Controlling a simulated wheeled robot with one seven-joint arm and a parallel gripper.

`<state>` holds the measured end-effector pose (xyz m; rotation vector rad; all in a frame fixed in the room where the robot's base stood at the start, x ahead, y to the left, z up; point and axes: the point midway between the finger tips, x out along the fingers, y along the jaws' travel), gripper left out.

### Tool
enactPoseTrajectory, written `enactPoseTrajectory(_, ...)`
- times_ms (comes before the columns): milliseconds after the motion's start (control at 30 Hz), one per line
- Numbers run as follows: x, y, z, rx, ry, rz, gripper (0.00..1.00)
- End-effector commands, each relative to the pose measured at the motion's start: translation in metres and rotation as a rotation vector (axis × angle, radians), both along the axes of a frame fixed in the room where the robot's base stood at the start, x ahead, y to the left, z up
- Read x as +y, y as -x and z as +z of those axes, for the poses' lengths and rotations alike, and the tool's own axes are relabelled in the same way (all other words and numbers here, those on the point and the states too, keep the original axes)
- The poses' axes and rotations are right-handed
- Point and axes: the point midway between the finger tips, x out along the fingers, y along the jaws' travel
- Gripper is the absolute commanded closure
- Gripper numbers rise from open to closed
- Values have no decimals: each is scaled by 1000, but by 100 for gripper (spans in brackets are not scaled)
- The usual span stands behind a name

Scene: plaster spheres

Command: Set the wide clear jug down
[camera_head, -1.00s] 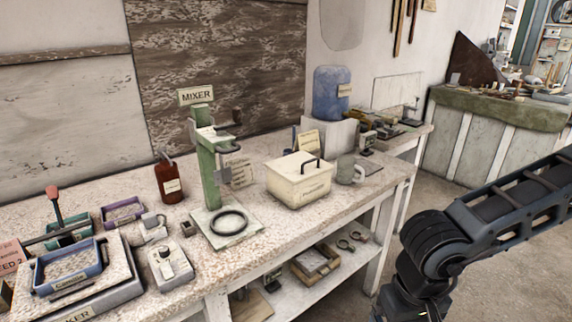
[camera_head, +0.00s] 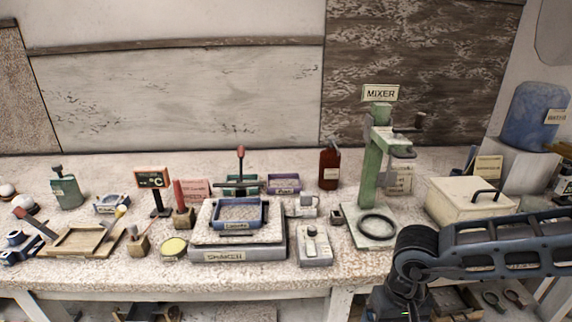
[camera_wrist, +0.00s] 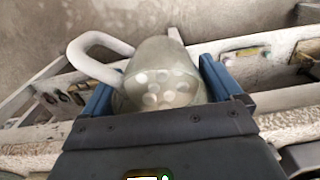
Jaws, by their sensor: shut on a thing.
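The wide clear jug (camera_wrist: 160,88) shows in the wrist view, between the two blue fingers of my gripper (camera_wrist: 163,82). My gripper is shut on it. Its thick pale handle (camera_wrist: 88,58) sticks out to the left. Several pale round spots show in or through the jug; I cannot tell exactly what they are. The jug appears held out in front of the bench's edge, with bench and shelf parts behind it. In the head view only my arm shows at the lower right; the gripper and jug are out of sight there.
The speckled bench (camera_head: 130,265) carries a shaker (camera_head: 238,253), a green mixer (camera_head: 372,170), a lidded cream box (camera_head: 470,203), a brown bottle (camera_head: 329,168) and a wooden tray (camera_head: 85,240). Small tools crowd its left half. Bare strips run along the front edge and the back.

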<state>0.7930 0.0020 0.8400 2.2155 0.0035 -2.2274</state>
Motion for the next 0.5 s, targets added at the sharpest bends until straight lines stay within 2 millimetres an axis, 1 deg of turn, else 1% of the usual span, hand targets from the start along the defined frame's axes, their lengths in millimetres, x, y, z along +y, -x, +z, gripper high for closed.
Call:
enactPoseTrajectory(33, 0, -5, -7, -1, 3, -1, 60)
enactPoseTrajectory(100, -1, -9, -15, -4, 2, -1, 60)
enactPoseTrajectory(167, -2, -8, -23, -4, 3, -2, 60)
enactPoseTrajectory(233, -3, -1, -36, -3, 3, -2, 60)
enactPoseTrajectory(400, -2, 25, -68, -3, 2, -3, 60)
enactPoseTrajectory(500, -1, 35, -79, -4, -2, -2, 60)
